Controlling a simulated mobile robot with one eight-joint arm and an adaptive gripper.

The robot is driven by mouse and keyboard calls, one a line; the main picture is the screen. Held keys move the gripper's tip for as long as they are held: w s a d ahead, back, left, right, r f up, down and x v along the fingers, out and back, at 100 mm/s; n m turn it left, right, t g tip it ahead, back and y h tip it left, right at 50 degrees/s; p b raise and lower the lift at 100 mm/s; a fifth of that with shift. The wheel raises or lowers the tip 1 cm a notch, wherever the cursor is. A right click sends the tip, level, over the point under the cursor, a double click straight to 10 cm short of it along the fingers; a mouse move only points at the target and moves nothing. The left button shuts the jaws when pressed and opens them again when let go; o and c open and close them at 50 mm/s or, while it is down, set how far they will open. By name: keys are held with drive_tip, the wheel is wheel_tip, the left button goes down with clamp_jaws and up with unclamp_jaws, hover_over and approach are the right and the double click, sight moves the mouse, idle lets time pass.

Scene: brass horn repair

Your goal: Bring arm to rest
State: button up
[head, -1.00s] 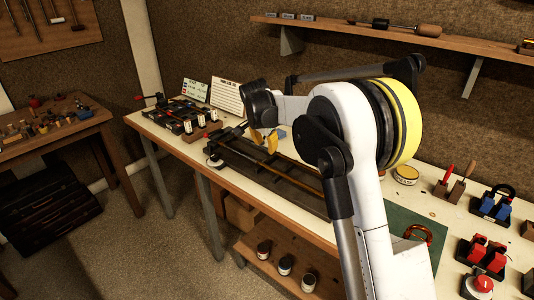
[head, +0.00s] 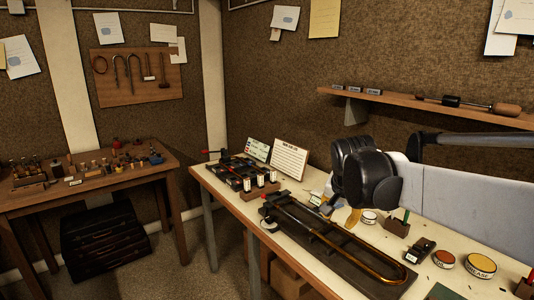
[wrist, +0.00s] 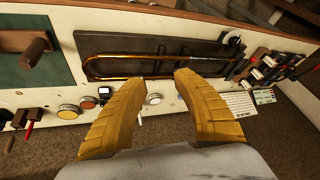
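My gripper (wrist: 160,80) shows in the wrist view as two yellow fingers held wide apart with nothing between them. It is above the bench, pointing toward the dark tray (wrist: 150,45) that carries the brass slide tube (wrist: 110,74). In the head view my arm comes in from the right, with the black wrist joint over the bench. The yellow fingertips (head: 353,220) partly show below that joint, beside the tray (head: 345,262). The brass slide (head: 385,255) lies along this tray.
Round tins (head: 480,265) and small tools stand on the bench at right. A rack of parts (head: 240,172) and an upright card (head: 290,158) stand at its far end. A wooden shelf (head: 430,105) runs along the wall. A second table (head: 90,180) holds small items at left.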

drive_tip(key=s+f+n+t, duration=0.1)
drive_tip(key=s+f+n, duration=0.2)
drive_tip(key=s, duration=1)
drive_tip(key=s+a+f+n+y, duration=0.1)
drive_tip(key=s+f+n, duration=0.2)
drive_tip(key=s, duration=0.9)
drive_tip(key=shift+s+n+t, duration=0.35)
drive_tip(key=shift+n+t, duration=0.05)
